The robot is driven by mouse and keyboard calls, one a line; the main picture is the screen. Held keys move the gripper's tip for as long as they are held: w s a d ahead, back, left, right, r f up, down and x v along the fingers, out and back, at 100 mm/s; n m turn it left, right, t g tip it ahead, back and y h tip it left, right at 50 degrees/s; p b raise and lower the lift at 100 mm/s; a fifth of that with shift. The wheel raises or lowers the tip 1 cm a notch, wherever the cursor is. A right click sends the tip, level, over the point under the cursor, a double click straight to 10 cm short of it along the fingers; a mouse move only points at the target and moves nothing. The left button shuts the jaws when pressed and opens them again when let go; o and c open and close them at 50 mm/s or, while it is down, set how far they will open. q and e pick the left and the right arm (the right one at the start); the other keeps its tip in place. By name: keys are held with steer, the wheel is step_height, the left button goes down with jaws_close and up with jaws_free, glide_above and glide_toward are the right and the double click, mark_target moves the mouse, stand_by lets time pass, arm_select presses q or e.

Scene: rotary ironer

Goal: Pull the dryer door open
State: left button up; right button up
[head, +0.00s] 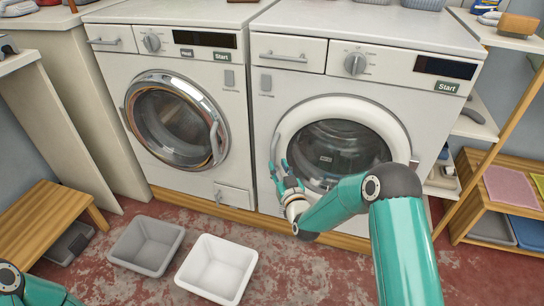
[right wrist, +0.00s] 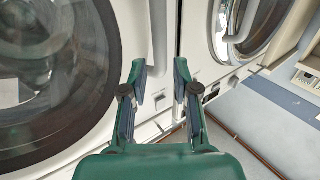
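Two front-loading machines stand side by side in the head view. The right machine (head: 380,98) has a white-ringed round door (head: 290,125) with a pale handle (head: 275,148) on its left side. The left machine (head: 170,68) has a chrome-ringed door (head: 215,100). Both doors look shut; I cannot tell for sure which machine is the dryer. My right gripper (head: 280,172) is at the lower end of the white-ringed door's handle. In the right wrist view, the gripper (right wrist: 160,88) is open, with the handle (right wrist: 158,38) beyond its fingertips. My left gripper is out of view.
A grey bin (head: 147,246) and a white bin (head: 216,269) stand on the red worn floor before the machines. A wooden bench (head: 45,222) is at the left. Shelves and a wooden rack (head: 495,205) are at the right. Floor at the lower right is clear.

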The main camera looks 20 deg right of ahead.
mark_target(273, 157)
steer(key=w, duration=0.6)
steer(key=shift+w+b, duration=0.3)
steer(key=shift+b, duration=0.05)
steer(key=shift+c, duration=0.4)
jaws_close()
